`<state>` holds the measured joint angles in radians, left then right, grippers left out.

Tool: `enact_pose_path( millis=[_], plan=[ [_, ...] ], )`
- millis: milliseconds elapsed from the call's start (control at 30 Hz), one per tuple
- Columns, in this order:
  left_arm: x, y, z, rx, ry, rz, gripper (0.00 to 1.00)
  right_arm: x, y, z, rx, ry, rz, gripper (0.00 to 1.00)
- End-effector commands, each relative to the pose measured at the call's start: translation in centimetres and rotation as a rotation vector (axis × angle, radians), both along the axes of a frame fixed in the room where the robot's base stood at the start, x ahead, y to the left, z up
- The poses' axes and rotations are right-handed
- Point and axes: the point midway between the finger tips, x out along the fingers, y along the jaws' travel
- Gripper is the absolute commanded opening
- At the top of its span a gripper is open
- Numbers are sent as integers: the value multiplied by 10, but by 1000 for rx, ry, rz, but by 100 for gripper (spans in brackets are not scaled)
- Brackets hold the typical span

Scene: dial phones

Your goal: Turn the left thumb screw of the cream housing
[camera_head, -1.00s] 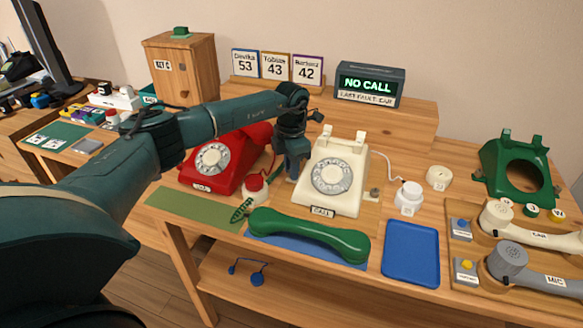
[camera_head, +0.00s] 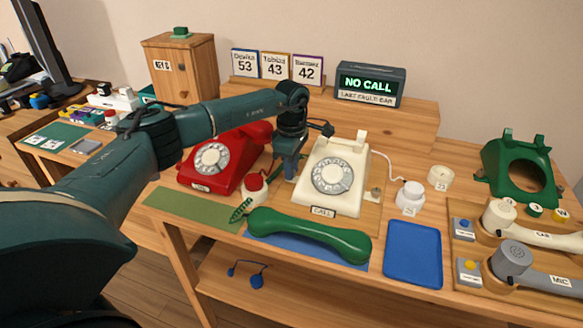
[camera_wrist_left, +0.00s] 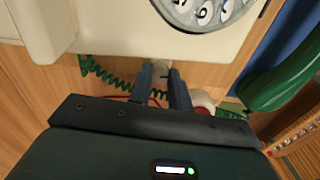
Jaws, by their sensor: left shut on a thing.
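The cream housing (camera_head: 318,195) is a dial phone body without a handset, standing on a wooden board in the middle of the table. My left gripper (camera_head: 290,175) points down at its left side. In the left wrist view the two fingers (camera_wrist_left: 163,84) close on a small grey part at the housing's side, the left thumb screw (camera_wrist_left: 163,68), mostly hidden between them. The cream housing (camera_wrist_left: 120,28) fills the top of that view. The right thumb screw (camera_head: 376,192) shows at the housing's other side. My right gripper is not in view.
A red phone (camera_head: 212,162) stands close left of my gripper, with a white red-topped bottle (camera_head: 254,188) in front. A green handset (camera_head: 310,234) lies before the housing. A blue tray (camera_head: 412,254) and white jar (camera_head: 410,196) are to the right.

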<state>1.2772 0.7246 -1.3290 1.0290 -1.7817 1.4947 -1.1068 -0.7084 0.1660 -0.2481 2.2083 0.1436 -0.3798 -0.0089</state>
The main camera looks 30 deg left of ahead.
Motion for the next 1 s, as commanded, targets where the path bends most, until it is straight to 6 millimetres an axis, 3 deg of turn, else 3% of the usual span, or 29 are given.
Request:
enact_pose_path(
  millis=[300, 767, 800, 1000],
  plan=[
    [0, 0, 0, 1, 1, -98, 0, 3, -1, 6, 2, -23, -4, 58],
    [0, 0, 0, 1, 1, -111, 0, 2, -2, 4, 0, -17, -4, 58],
    [0, 0, 0, 1, 1, -111, 20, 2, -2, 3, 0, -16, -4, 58],
    [0, 0, 0, 0, 1, -110, 36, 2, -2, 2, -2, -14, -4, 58]
  ],
)
